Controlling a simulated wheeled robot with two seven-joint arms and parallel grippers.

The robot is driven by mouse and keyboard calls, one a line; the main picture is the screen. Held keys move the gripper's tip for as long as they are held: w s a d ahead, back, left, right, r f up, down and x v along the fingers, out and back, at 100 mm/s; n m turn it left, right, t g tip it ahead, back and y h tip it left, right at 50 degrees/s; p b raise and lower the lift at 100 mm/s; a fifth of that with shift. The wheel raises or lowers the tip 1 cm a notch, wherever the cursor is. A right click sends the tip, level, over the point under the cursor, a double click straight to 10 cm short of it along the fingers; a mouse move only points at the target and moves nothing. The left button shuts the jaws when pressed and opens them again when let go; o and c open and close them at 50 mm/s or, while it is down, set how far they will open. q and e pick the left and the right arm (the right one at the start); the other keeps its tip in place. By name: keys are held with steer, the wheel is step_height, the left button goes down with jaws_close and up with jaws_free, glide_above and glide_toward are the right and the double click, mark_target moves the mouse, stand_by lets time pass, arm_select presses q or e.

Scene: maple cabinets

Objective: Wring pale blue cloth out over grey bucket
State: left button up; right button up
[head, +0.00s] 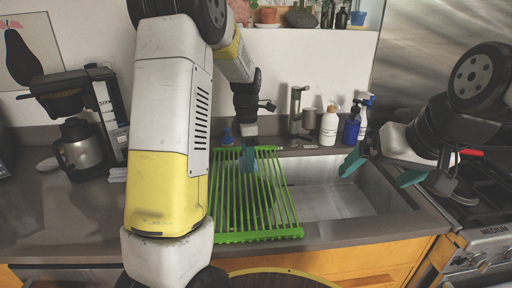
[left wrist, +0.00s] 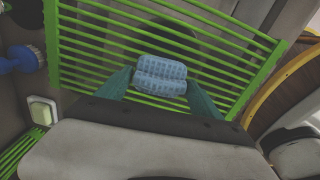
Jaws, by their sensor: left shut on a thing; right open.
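The pale blue cloth (left wrist: 160,68) is a folded, checked bundle between the teal fingers of my left gripper (left wrist: 159,80) in the left wrist view. In the head view my left gripper (head: 248,160) points down over the green rack; the cloth cannot be made out there. My right gripper (head: 380,171) is open and empty over the right side of the sink. I cannot make out a grey bucket for certain. A dark round shape shows beneath the rack bars in the left wrist view, too dim to identify.
The green slatted rack (head: 228,236) lies across the left part of the sink (head: 345,200). Soap bottles (head: 328,126) and the faucet (head: 296,112) stand behind it. A coffee maker (head: 82,148) is at left, a stove (head: 488,240) at right. The sink's right half looks empty.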

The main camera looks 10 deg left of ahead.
mark_target(248, 182)
arm_select(q)
steer(key=shift+f, duration=2.95)
steer(key=shift+f, duration=0.3)
steer(key=shift+s+f, duration=0.15)
stand_by(0.6)
steer(key=shift+r, duration=4.15)
